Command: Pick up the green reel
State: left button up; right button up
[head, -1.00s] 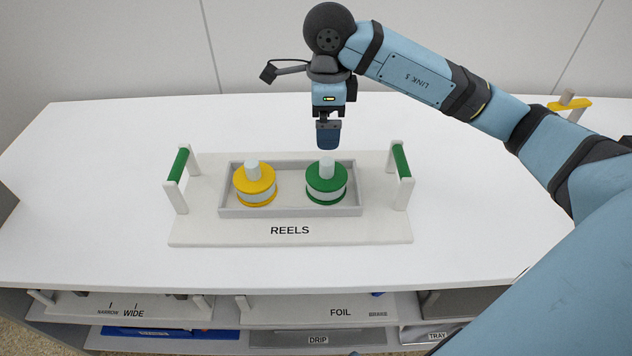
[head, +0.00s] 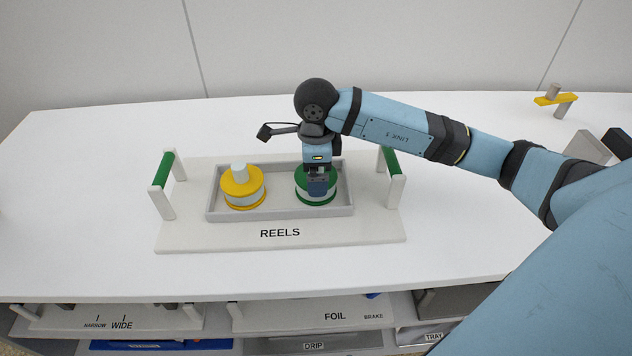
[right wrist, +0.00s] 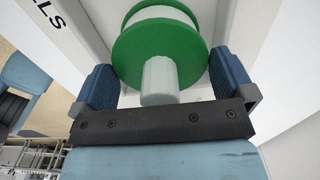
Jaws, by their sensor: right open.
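The green reel (head: 316,194) stands upright in the right part of a grey tray (head: 280,213) on a white board marked REELS. My right gripper (head: 318,187) is directly above it, and its fingers hide the reel's top post in the head view. In the right wrist view the green reel (right wrist: 160,52) shows its flange and pale post (right wrist: 160,80). The post lies between the two blue fingers of my right gripper (right wrist: 160,85), with a gap on each side. The gripper is open. My left gripper is not in view.
A yellow reel (head: 242,188) stands in the left part of the same tray. Green-topped handles (head: 163,170) rise at both ends of the board. A yellow-topped piece (head: 549,100) is at the back right. The table's left side is clear.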

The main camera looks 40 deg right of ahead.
jog(key=c, duration=0.7)
jog(key=shift+r, duration=0.1)
jog(key=shift+c, duration=0.2)
